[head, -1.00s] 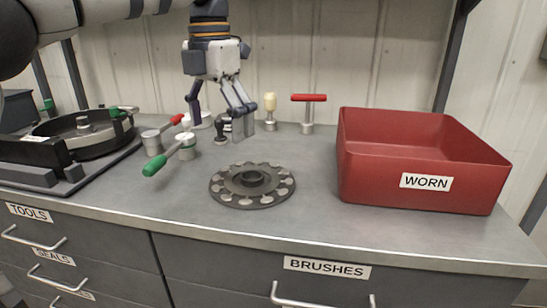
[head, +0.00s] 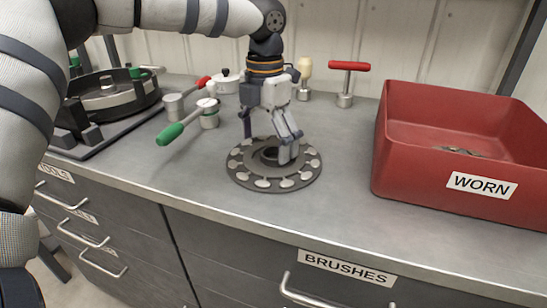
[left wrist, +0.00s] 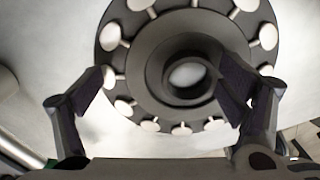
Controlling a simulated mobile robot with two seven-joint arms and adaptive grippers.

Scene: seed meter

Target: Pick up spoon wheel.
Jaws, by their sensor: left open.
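The spoon wheel (head: 250,180) is a dark grey disc with pale round spoons around its rim and a raised hub in the middle. It lies flat on the grey worktop. My left gripper (head: 268,147) is open and points down over the wheel, its fingers spread near the hub. In the left wrist view the wheel (left wrist: 145,55) fills the top middle, and the open fingers (left wrist: 168,88) stand on either side of the hub. I cannot tell whether they touch it. My right gripper is not in view.
A red bin (head: 410,178) marked WORN stands at the right with something small in it. Green- and red-handled tools (head: 172,132) lie left of the wheel. A round black housing (head: 105,92) is at the far left. A red T-handle tool (head: 349,67) stands behind.

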